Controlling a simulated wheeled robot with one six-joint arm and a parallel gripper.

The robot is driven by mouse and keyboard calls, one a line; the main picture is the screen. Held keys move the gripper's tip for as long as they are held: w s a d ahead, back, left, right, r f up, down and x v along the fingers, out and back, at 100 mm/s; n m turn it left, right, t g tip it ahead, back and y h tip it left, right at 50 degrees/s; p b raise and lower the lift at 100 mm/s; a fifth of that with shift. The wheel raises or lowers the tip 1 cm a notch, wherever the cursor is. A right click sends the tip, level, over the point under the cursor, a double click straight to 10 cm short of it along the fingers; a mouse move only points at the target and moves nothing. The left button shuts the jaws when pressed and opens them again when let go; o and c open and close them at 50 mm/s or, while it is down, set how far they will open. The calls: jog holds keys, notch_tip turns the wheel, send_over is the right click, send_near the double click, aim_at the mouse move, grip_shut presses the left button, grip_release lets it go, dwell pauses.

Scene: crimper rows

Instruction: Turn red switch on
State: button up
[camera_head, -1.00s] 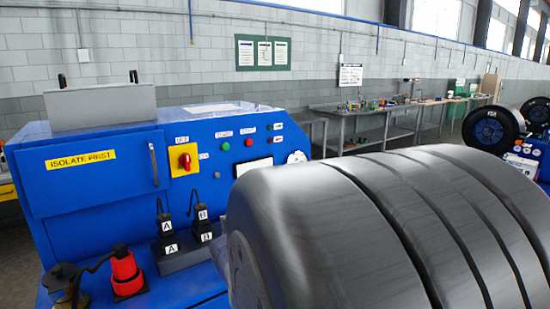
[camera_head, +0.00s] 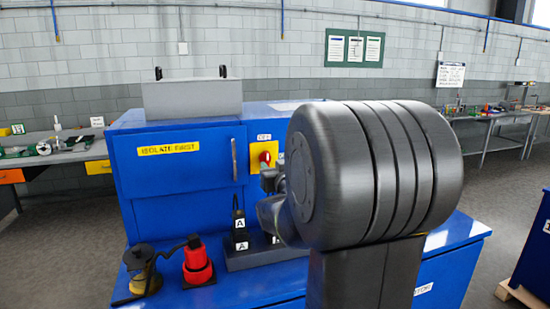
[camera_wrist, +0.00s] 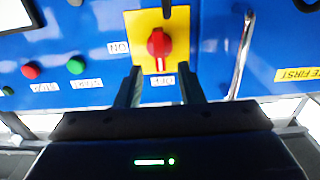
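The red switch (camera_wrist: 159,45) is a round knob on a yellow plate (camera_wrist: 178,22) in the wrist view. That view shows the panel upside down. A white mark on the knob points to the OFF label; the ON label is to the side. My gripper (camera_wrist: 159,72) is open and empty in the wrist view. Its two fingers stand apart near the knob's OFF side. I cannot tell whether they touch the panel.
Red (camera_wrist: 31,71) and green (camera_wrist: 76,66) buttons sit beside the switch. A door handle (camera_wrist: 240,56) is on its other side. In the head view, a black block with levers (camera_head: 240,258) and a red connector (camera_head: 197,264) are below the panel.

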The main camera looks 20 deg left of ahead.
aim_at(268, 160)
jog(key=shift+p+x, duration=0.7)
jog(key=shift+x, duration=2.05)
grip_shut()
